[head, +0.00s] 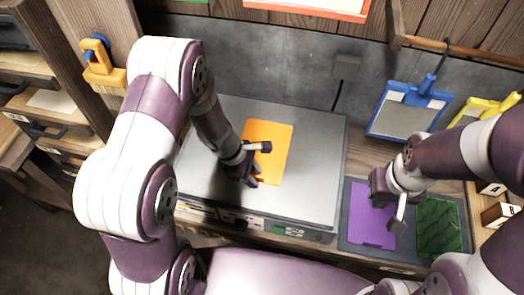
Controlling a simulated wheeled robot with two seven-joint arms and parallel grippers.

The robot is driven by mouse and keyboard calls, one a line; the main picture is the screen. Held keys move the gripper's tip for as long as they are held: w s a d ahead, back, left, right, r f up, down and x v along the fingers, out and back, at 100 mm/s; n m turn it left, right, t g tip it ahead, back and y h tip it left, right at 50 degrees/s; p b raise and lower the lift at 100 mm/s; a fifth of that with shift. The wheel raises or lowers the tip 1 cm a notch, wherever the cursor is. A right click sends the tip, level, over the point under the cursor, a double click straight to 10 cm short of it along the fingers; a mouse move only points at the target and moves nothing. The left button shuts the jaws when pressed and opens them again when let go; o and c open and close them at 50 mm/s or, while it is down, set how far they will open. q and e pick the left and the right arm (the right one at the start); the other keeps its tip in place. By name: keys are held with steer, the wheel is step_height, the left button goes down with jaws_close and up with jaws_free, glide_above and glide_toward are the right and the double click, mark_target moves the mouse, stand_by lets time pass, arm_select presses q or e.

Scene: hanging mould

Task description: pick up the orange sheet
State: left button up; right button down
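The orange sheet (278,148) lies flat on top of a grey box-like machine (315,170) in the middle of the head view. My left gripper (262,164) is over the sheet's left part and hides some of it. Its two fingers are spread apart with nothing visible between them. I cannot tell whether the fingers touch the sheet. My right gripper (397,228) is further right, above a purple sheet (367,217), with its fingers apart and nothing seen between them.
A dark tray or mat (405,245) right of the machine holds the purple sheet and a green sheet (438,226). A blue-framed tool (408,110) hangs on the back wall, with a yellow tool (487,108) beside it. An orange brush (103,70) hangs at the left. Drawers (60,130) stand at far left.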

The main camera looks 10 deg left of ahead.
arm_select(q)
steer(key=shift+w, duration=0.15)
jaws_close()
steer(key=shift+r, duration=0.55)
step_height(320, 180, up, 3)
steer(key=s+d+r, duration=0.5)
steer(key=d+r, duration=0.2)
steer(key=d, duration=0.3)
steer(key=shift+d, duration=0.25)
steer(key=shift+s, duration=0.1)
